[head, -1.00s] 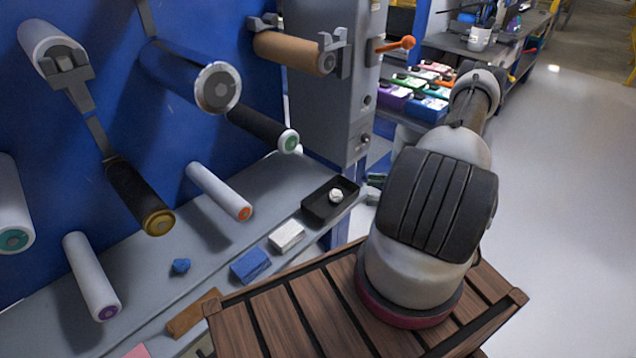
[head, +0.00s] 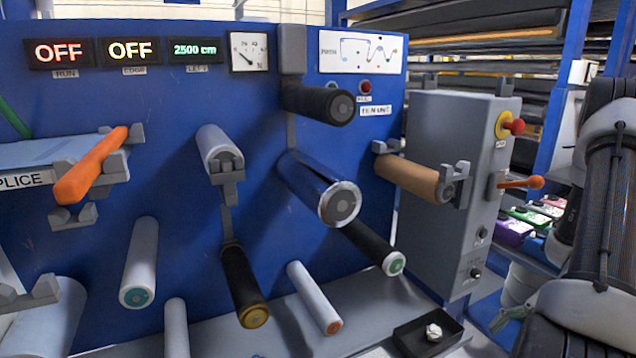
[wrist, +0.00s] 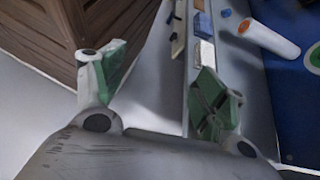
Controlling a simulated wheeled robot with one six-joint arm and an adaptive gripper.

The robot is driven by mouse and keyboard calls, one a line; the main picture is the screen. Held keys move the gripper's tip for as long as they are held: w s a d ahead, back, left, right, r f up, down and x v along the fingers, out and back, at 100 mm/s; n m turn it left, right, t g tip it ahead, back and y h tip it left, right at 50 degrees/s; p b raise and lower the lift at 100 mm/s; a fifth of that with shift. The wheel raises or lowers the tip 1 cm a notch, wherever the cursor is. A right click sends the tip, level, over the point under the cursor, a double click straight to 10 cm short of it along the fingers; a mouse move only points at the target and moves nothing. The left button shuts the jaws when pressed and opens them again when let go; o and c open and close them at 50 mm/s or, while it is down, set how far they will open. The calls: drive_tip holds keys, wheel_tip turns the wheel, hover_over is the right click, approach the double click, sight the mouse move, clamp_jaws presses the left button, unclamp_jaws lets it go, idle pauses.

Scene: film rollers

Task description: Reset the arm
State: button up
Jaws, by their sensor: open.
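My gripper (wrist: 162,78) is open and empty in the wrist view, its two green-padded fingers spread wide. It hangs beside the machine's grey ledge (wrist: 190,75), with pale floor below and between the fingers. The right finger overlaps part of the ledge in this view. In the head view my arm stands at the right edge, to the right of the grey control cabinet (head: 440,200). A bit of green finger shows low there; the rest of the gripper is hidden or out of frame.
Several rollers, including a brown one (head: 408,178), stick out from the blue panel (head: 80,190). An orange lever (head: 522,183) juts from the cabinet toward my arm. Displays (head: 60,53) read OFF.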

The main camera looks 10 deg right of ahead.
drive_tip(key=s+a+r+n+t+h, duration=0.1)
drive_tip(key=a+r+n+t+h, duration=0.1)
drive_tip(key=r, duration=0.8)
drive_tip(key=s+a+r+n+t+h, duration=0.1)
drive_tip(key=a+r+n+h, duration=0.4)
drive_tip(key=r, duration=0.5)
drive_tip(key=s+a+r+n+t+h, duration=0.2)
drive_tip(key=r+n, duration=0.5)
drive_tip(key=r, duration=0.4)
drive_tip(key=a+t+h, duration=0.1)
drive_tip(key=a, duration=0.1)
drive_tip(key=shift+a, duration=0.4)
drive_tip(key=shift+c, duration=0.4)
